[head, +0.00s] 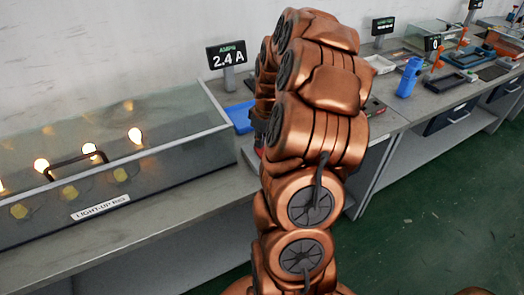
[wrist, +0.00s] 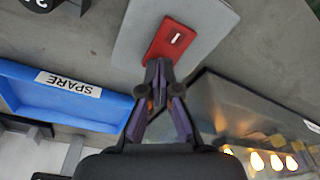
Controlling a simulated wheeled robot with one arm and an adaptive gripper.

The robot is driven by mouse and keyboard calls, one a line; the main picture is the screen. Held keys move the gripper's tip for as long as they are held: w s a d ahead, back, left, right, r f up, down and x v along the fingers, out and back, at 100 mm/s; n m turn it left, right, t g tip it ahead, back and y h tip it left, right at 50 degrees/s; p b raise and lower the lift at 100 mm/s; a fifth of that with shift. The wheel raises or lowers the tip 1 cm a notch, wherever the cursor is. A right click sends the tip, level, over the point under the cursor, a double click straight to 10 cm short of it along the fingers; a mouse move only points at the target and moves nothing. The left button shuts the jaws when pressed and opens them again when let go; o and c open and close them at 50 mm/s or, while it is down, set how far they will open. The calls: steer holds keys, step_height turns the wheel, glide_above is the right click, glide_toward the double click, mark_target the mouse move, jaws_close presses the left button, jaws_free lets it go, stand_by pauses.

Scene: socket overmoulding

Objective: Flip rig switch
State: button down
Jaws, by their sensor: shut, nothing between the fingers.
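A red switch (wrist: 176,37) with a white mark sits on a grey plate (wrist: 208,22) in the wrist view. My gripper (wrist: 158,65) is shut and empty, its fingertips at the near edge of the red switch; I cannot tell whether they touch it. The light-up rig (head: 100,208), a clear-walled box with a label, stands on the left bench in the head view, with several bulbs glowing. It also shows at the lower right of the wrist view (wrist: 235,97). An ampere display (head: 228,56) behind it reads 2.4 A. My arm hides the gripper and switch in the head view.
A blue tray (wrist: 60,100) labelled SPARE lies left of my gripper in the wrist view. A blue bottle (head: 409,77) and other stations stand on the bench to the right in the head view. Green floor (head: 440,200) is open in front.

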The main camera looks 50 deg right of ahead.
steer(key=shift+f, duration=0.25)
stand_by(0.3)
steer(key=shift+r, duration=3.5)
steer(key=shift+a, duration=0.15)
steer(key=s+a+r+g, duration=0.1)
steer(key=s+a+r, duration=0.1)
steer(key=a, duration=0.5)
steer(key=s+a+r+p, duration=0.1)
steer(key=s+a+r, duration=0.1)
steer(key=a, duration=0.6)
steer(key=s+a+r+g, duration=0.1)
steer(key=s+a+r, duration=0.15)
steer(key=a, duration=0.45)
steer(key=s+a+m, duration=0.1)
steer(key=s+a, duration=0.4)
steer(key=s, duration=0.3)
steer(key=s+a+m+g, duration=0.1)
steer(key=s+a, duration=0.4)
steer(key=s, duration=0.4)
steer(key=shift+a+f+g+p, duration=0.15)
steer(key=shift+f+g+p, duration=0.15)
steer(key=shift+f+p, duration=0.1)
